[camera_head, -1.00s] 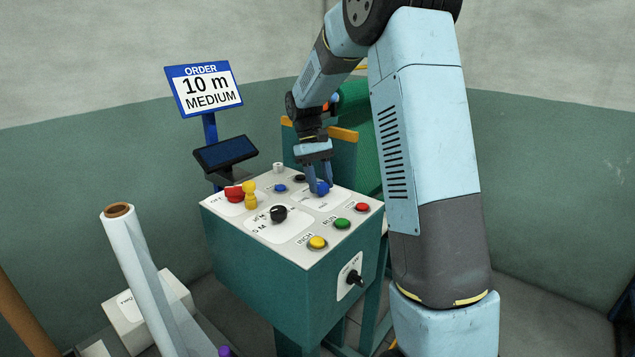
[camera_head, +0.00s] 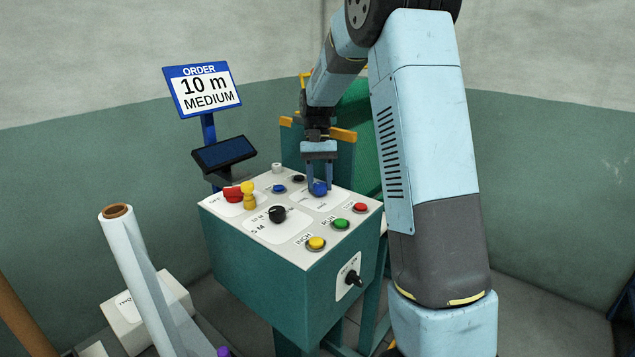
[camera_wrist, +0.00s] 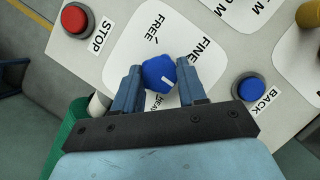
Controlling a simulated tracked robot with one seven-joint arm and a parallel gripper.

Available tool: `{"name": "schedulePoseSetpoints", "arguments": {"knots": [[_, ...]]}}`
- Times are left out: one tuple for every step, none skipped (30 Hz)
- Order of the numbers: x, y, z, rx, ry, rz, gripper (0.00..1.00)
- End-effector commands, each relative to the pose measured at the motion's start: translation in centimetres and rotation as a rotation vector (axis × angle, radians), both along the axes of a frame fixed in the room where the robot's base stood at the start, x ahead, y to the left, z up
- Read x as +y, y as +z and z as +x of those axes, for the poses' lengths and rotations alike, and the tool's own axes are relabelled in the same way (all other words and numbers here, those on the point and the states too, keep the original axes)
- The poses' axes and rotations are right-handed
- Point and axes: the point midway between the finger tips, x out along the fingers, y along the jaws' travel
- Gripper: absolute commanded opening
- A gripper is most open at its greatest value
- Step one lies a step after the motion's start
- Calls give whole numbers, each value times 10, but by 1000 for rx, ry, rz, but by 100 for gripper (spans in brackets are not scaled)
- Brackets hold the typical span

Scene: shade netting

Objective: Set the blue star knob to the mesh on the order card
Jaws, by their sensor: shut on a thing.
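The blue star knob (camera_head: 320,189) sits on the sloping top of the teal control box. In the wrist view, the knob (camera_wrist: 157,71) lies between the two fingers of my gripper (camera_wrist: 157,84), which is shut on it. Its white mark faces the lower right of that view. Around it I read FREE (camera_wrist: 158,28) at the upper left and FINE (camera_wrist: 211,48) at the upper right. Another label below is mostly hidden by the fingers. The order card (camera_head: 205,90) reads 10 m, MEDIUM. My gripper (camera_head: 320,187) points down onto the knob.
Close by are a blue BACK button (camera_wrist: 251,87), a red STOP button (camera_wrist: 75,18), a green RUN button (camera_head: 341,223) and a yellow INCH button (camera_head: 316,243). A black dial (camera_head: 277,214) and a yellow peg-like part (camera_head: 249,195) stand to the left.

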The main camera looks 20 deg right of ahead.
Motion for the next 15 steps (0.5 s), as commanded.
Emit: {"name": "schedulePoseSetpoints", "arguments": {"knots": [[-1,-1,-2,5,-1,-1,11],[-1,-1,-2,5,-1,-1,11],[-1,-1,-2,5,-1,-1,11],[-1,-1,-2,5,-1,0,11],[-1,-1,-2,5,-1,0,11],[-1,-1,-2,5,-1,0,11],[-1,-1,-2,5,-1,0,11],[-1,-1,-1,5,-1,0,11],[-1,-1,-1,5,-1,0,43],[-1,-1,-1,4,-1,0,46],[-1,-1,-1,4,-1,0,49],[0,-1,-1,3,0,0,52],[0,-1,-1,3,0,0,55],[0,0,-1,3,0,0,58],[0,0,-1,2,0,-1,62]]}}
